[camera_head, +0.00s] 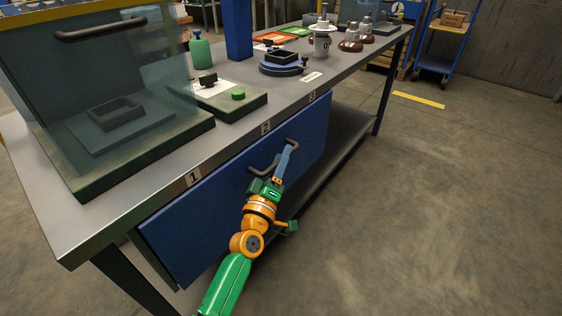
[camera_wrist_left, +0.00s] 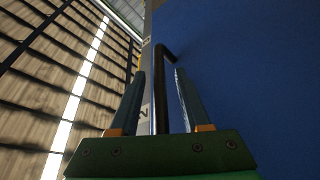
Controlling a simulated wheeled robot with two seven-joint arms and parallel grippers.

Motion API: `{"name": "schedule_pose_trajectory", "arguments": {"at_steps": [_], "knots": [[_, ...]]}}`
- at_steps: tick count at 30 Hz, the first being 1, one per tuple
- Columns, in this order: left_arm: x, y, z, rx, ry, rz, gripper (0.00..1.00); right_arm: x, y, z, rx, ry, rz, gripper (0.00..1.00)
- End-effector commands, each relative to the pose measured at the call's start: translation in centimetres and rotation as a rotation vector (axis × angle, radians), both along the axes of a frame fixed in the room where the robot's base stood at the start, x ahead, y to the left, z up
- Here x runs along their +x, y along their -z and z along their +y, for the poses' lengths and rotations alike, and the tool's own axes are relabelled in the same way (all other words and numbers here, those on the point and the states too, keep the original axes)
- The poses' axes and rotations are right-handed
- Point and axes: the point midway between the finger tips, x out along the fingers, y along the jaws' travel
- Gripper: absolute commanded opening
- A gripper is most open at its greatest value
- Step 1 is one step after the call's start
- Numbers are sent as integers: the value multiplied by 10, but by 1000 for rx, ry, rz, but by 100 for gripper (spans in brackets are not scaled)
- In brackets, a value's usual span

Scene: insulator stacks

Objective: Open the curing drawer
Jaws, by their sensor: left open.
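The curing drawer has a wide blue front (camera_head: 190,230) under the tabletop and looks closed, with no gap visible. Its black bar handle (camera_head: 260,170) sits on the front below the label 2. My left gripper (camera_head: 289,147) is at the handle and open. In the left wrist view, the handle (camera_wrist_left: 161,100) runs between the two separated fingers of the left gripper (camera_wrist_left: 160,80), beside the blue drawer front (camera_wrist_left: 250,80). I cannot tell whether either finger touches the bar. The gripper hides part of the handle in the head view. My right gripper is not in view.
The grey workbench (camera_head: 150,187) carries a glass-fronted press (camera_head: 110,90), a box with a green button (camera_head: 238,95), a blue turntable (camera_head: 282,66) and several insulators (camera_head: 322,40). A lower shelf (camera_head: 345,135) runs beneath. The floor (camera_head: 420,210) in front is clear.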

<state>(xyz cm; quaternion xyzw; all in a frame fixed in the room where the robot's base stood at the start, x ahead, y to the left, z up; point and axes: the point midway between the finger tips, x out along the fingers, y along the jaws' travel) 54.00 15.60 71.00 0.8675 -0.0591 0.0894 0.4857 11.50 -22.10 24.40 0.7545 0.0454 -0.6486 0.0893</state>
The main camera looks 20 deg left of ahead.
Motion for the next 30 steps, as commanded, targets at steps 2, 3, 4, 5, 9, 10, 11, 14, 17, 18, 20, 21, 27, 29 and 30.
{"name": "schedule_pose_trajectory", "arguments": {"at_steps": [2,3,4,5,9,10,11,14,17,18,20,21,27,29,30], "knots": [[0,0,0,0,0,0,47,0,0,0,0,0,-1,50],[0,0,0,0,-1,1,47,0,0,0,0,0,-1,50],[0,0,0,1,-1,1,47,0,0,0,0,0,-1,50],[0,0,0,1,0,1,47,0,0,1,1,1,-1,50],[0,0,0,1,0,1,9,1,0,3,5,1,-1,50],[0,0,0,1,0,1,1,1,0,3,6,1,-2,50],[0,0,0,1,0,1,0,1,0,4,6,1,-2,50],[0,1,0,1,0,1,0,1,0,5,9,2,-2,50],[0,1,0,1,0,1,0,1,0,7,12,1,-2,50],[0,1,0,2,0,1,0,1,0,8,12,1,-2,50],[0,1,0,2,0,1,0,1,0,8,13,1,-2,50],[0,1,0,2,0,1,0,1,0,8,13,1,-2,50],[0,1,0,2,-1,2,0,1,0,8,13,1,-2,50],[0,1,0,2,-1,2,0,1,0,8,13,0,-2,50],[0,1,0,2,-1,2,0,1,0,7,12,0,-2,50]]}}
